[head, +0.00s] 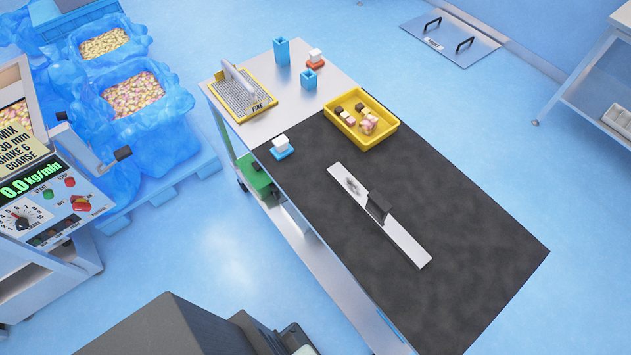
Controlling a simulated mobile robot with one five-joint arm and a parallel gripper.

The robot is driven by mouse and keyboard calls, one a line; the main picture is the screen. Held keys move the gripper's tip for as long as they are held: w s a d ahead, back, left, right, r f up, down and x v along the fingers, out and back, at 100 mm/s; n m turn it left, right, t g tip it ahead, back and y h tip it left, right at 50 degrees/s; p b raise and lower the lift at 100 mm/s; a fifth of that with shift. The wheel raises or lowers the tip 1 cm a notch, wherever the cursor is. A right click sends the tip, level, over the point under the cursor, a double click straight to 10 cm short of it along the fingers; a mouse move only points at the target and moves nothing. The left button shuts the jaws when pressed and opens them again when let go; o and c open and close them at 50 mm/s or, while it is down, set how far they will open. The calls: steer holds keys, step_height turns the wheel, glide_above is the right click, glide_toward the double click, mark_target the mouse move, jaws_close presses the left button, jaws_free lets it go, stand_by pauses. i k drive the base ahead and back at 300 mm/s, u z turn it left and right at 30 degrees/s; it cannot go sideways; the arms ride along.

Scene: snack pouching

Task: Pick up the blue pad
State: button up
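The blue pad (281,154) is a small flat blue piece with a white block on top. It lies near the left edge of the cart top, on the black mat close to the border with the bare metal. Nothing touches it. A similar orange pad (315,65) with a white block lies farther back on the bare metal. My gripper is not in view.
A yellow tray (336,117) with several small pieces is right of the blue pad. A yellow-framed grater (240,95), blue cups (281,52) (309,80) and a metal strip with a black handle (376,212) also occupy the cart. The near mat (480,260) is clear.

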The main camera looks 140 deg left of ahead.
mark_target(281, 149)
steer(key=z, duration=0.05)
steer(key=i, duration=0.75)
steer(key=z, duration=6)
steer(key=i, duration=1.7)
steer(key=u, duration=0.05)
